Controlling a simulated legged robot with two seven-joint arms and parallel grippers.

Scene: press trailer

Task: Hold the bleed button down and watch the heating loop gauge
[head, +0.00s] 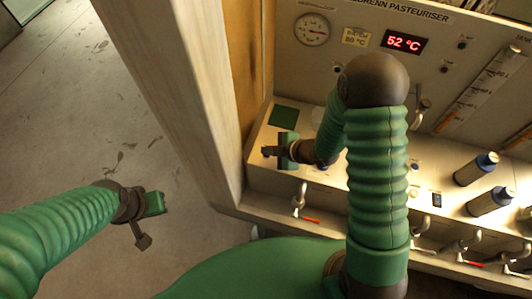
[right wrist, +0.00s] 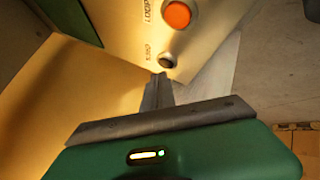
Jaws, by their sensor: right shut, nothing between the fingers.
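The heating loop gauge (head: 312,28) is a round white dial at the upper left of the panel; its needle points roughly right, but its figures are too small to read. My right gripper (head: 268,151) is at the left end of the panel's ledge, shut and empty. In the right wrist view its shut fingers (right wrist: 158,78) point at a small dark round button (right wrist: 168,61) with tiny lettering beside it. The tips are right by it; I cannot tell if they touch or press it. My left gripper (head: 148,222) hangs over the floor at left, apart from the panel.
An orange round button or lamp (right wrist: 177,14) is just beyond the dark one. A red display (head: 404,42) reads 52 °C. Blue-capped cylinders (head: 476,169) and red-handled valves (head: 305,208) line the ledge. A pale post (head: 190,90) stands left of the panel; the floor there is clear.

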